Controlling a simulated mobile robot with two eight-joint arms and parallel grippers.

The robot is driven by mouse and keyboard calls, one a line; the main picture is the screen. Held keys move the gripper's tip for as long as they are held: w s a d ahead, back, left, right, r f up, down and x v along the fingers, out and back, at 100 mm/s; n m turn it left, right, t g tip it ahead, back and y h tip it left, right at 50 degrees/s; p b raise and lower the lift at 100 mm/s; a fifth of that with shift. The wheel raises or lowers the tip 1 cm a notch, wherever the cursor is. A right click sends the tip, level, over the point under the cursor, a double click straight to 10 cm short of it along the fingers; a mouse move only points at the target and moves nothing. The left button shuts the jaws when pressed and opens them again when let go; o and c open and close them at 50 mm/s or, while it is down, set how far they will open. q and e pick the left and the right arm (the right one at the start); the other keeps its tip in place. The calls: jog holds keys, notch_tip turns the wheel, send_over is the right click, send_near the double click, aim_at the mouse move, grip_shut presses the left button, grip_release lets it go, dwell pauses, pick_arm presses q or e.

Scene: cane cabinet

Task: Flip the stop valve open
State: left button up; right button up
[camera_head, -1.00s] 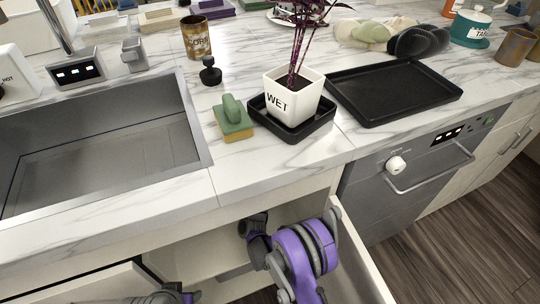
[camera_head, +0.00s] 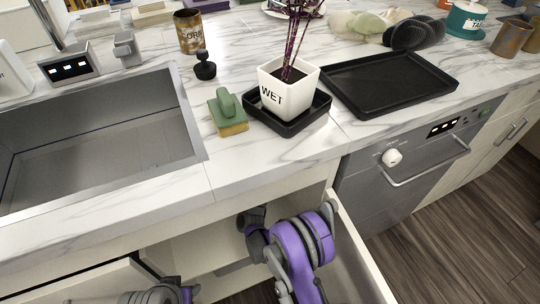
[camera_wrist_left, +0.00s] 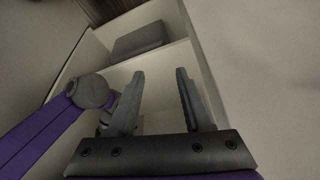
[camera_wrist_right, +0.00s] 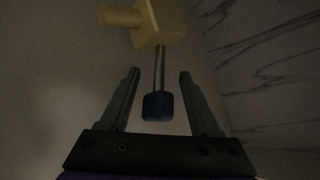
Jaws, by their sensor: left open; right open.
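The stop valve shows in the right wrist view, with a yellow brass-like body (camera_wrist_right: 160,22), a thin metal stem and a dark blue end (camera_wrist_right: 158,106). My right gripper (camera_wrist_right: 158,75) is open, with one finger on each side of the stem and blue end in the picture. I cannot tell whether either finger touches. My left gripper (camera_wrist_left: 160,75) is open and empty inside the cabinet. In the head view both grippers and the valve are hidden below the counter; my purple right arm reaches into the open cabinet.
The cabinet doors stand open, the right one (camera_head: 360,262) beside my right arm. The counter edge (camera_head: 250,182) overhangs the opening. A grey box-like thing (camera_wrist_left: 139,40) shows in the left wrist view. The sink (camera_head: 100,150), sponge (camera_head: 232,128) and potted plant (camera_head: 288,88) are above.

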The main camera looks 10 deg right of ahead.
jog(key=v, duration=0.3)
jog(key=s+a+p, duration=0.3)
jog(key=s+a, duration=0.2)
jog(key=s, duration=0.5)
jog(key=shift+s+a, duration=0.25)
jog(key=shift+s, duration=0.1)
